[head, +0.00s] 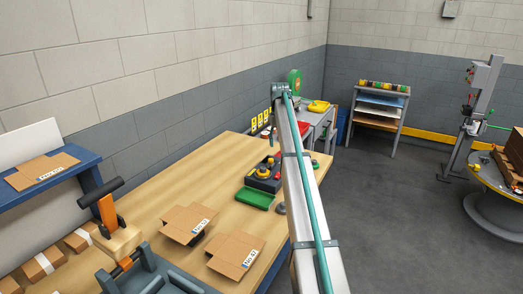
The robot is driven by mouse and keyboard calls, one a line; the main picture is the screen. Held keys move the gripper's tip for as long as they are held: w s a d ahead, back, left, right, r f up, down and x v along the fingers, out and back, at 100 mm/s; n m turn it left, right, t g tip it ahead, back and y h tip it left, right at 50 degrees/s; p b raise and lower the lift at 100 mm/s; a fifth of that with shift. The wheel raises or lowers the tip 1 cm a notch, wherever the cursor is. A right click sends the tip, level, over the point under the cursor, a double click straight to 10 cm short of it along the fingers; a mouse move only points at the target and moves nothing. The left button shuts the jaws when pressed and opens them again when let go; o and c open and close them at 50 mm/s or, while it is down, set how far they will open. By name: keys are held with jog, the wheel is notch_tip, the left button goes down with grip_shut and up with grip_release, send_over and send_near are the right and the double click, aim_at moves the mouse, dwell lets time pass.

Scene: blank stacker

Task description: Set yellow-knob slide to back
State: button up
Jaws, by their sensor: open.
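A dark box (258,184) with a round yellow knob (262,172) on top stands on the wooden bench, just left of my arm. I cannot tell for sure whether this is the yellow-knob slide, nor how any slide is set. Small red and dark parts show behind the knob, too small to make out. My pale arm link with its teal cable crosses the middle of the view and covers part of the bench's right side. My gripper does not show in the head view.
A green tray (255,199) sits in front of the dark box. Flat cardboard blanks (190,222) lie nearer on the wooden bench (150,215). A blue shelf (60,188) is at left. A sloped rack (378,105) and a round table (495,205) stand right; grey floor between is clear.

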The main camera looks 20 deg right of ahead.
aim_at(271, 159)
jog(key=shift+n, duration=0.3)
jog(key=a+f+p, duration=0.1)
jog(key=f, duration=0.2)
jog(key=w+f+p, duration=0.1)
jog(key=f, duration=0.1)
jog(key=a+f+p, duration=0.1)
jog(key=f, duration=0.2)
jog(key=shift+w+a+f, duration=0.35)
jog(key=shift+w, duration=0.05)
jog(key=shift+c, duration=0.2)
grip_shut()
